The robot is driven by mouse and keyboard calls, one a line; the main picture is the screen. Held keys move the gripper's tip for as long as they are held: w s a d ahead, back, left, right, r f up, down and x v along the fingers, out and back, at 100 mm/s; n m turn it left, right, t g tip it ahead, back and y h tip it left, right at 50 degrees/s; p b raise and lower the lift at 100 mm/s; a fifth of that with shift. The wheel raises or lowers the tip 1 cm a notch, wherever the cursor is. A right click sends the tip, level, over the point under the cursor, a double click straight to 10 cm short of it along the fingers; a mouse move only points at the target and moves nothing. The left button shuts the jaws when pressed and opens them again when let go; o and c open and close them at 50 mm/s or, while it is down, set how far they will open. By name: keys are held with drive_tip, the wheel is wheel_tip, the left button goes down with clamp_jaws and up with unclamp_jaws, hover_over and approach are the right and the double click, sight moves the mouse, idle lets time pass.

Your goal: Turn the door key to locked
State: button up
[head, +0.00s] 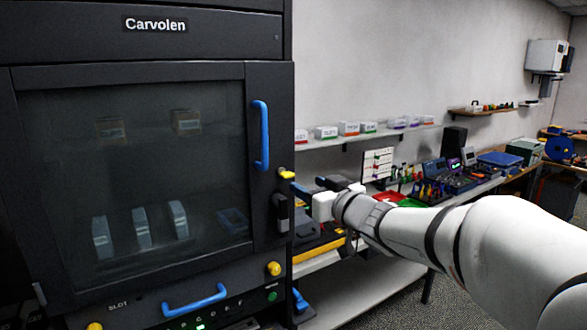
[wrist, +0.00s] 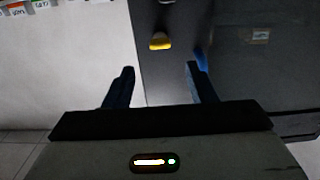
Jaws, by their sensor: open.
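The dark cabinet labelled Carvolen (head: 268,120) fills the left of the head view, with its glass door (head: 130,170) closed and a blue vertical handle (head: 261,135) on that door. A yellow door key (head: 287,174) sticks out on the cabinet's right edge beside the handle. The key also shows in the wrist view (wrist: 160,41), beyond the fingertips and between their lines. My gripper (head: 306,186) is just right of and slightly below the key, apart from it. In the wrist view my gripper (wrist: 160,72) has its two fingers spread with nothing between them.
A black box-shaped part (head: 281,213) sits below the key on the cabinet edge. A yellow knob (head: 274,268) and a lower blue handle (head: 195,300) project from the front. A shelf (head: 370,134) with several small boxes and a cluttered bench stand to the right.

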sight(290, 176)
drive_tip(key=p+x, duration=0.1)
drive_tip(key=x, duration=0.6)
drive_tip(key=shift+w+a+f, duration=0.1)
drive_tip(key=shift+w+a, duration=0.1)
drive_tip(key=shift+a, duration=0.05)
drive_tip(key=shift+c, duration=0.3)
drive_tip(key=c, duration=0.9)
